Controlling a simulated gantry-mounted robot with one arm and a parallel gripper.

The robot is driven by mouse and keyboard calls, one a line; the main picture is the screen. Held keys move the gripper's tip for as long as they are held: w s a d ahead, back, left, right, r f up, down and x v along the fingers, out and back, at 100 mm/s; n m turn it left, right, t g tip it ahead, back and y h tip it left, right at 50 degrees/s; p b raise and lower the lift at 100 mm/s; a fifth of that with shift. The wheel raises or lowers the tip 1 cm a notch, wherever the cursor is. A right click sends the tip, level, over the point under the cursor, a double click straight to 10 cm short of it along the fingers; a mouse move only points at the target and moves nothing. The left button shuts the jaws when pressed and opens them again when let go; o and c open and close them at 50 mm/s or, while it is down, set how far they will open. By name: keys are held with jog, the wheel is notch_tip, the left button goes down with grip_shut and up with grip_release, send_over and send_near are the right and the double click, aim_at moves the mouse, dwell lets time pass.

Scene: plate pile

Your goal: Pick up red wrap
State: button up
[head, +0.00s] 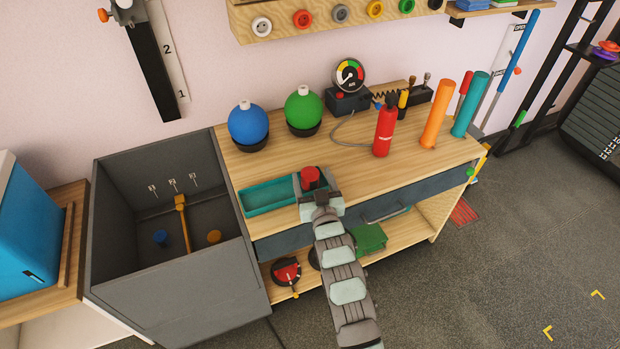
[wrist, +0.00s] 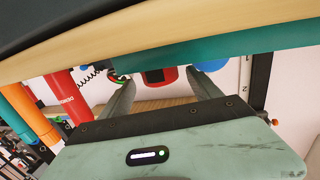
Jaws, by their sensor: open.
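The red wrap (head: 310,175) appears as a small red round piece at the right end of the teal tray on the workbench, partly hidden by my gripper (head: 313,188). In the wrist view a red piece with a dark middle (wrist: 169,75) shows between the two grey fingers of my gripper (wrist: 162,84). The fingers are apart, one on each side of it in the picture. I cannot tell whether either finger touches it.
The teal tray (head: 270,196) lies along the bench's front edge. A red extinguisher (head: 384,132), orange tube (head: 435,115) and teal tube (head: 470,105) stand to the right. Blue (head: 248,125) and green (head: 303,109) balls sit behind. A dark sink (head: 210,285) is left.

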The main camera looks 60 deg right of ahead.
aim_at(308, 167)
jog(key=shift+w+d+f, duration=0.15)
jog(key=shift+w+d, duration=0.1)
jog(key=shift+d, duration=0.05)
jog(key=shift+x, duration=2.35)
jog(key=shift+a, duration=0.15)
jog(key=shift+c, duration=0.5)
jog(key=c, duration=1.3)
